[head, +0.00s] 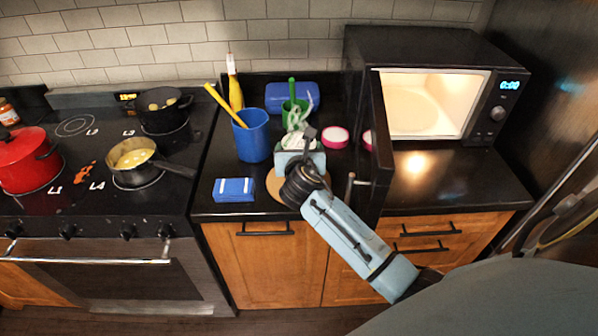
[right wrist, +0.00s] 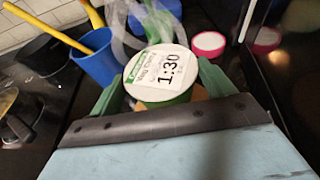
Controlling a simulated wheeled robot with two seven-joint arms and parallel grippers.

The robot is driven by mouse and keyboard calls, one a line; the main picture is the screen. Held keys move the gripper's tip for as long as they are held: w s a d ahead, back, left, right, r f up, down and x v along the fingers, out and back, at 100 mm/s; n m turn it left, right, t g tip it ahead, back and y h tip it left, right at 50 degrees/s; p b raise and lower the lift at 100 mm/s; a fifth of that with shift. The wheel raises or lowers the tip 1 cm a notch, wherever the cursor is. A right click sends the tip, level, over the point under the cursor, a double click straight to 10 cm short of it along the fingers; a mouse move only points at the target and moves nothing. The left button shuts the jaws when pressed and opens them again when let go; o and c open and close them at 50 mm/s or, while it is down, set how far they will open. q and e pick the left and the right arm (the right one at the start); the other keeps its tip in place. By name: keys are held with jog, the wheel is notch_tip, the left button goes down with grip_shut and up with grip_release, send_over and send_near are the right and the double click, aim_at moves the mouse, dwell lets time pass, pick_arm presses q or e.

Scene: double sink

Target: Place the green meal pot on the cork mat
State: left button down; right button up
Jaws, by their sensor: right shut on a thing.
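The green meal pot (right wrist: 160,74) has a white lid with a label reading 1:30 and a green side. My right gripper (right wrist: 160,90) is shut on it, one green finger on each side. In the head view the lid (head: 297,141) shows just beyond my right gripper (head: 300,155), above the counter. The round cork mat (head: 273,187) lies on the black counter, partly hidden under my gripper and wrist. A tan piece of it shows beside the pot in the right wrist view (right wrist: 199,93). I cannot tell whether the pot touches the mat. My left gripper is out of view.
The microwave (head: 430,60) is lit, its open door (head: 376,140) standing close right of my gripper. The stove (head: 90,205) is left.

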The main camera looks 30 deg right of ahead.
notch_tip(320, 180, down, 4)
jog(key=shift+w+r+b, duration=0.1)
jog(key=shift+r+b, duration=0.05)
jog(key=shift+b, duration=0.2)
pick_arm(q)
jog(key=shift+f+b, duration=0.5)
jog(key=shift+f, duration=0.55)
pick_arm(e)
jog(key=shift+f, duration=1.8)
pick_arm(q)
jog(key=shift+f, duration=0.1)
pick_arm(e)
jog(key=shift+f, duration=0.1)
jog(key=o, duration=1.2)
jog(key=shift+f, duration=0.1)
jog(key=shift+c, duration=0.2)
jog(key=shift+r, duration=0.25)
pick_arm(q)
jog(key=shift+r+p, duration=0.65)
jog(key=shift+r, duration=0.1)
pick_arm(e)
jog(key=v, duration=1.2)
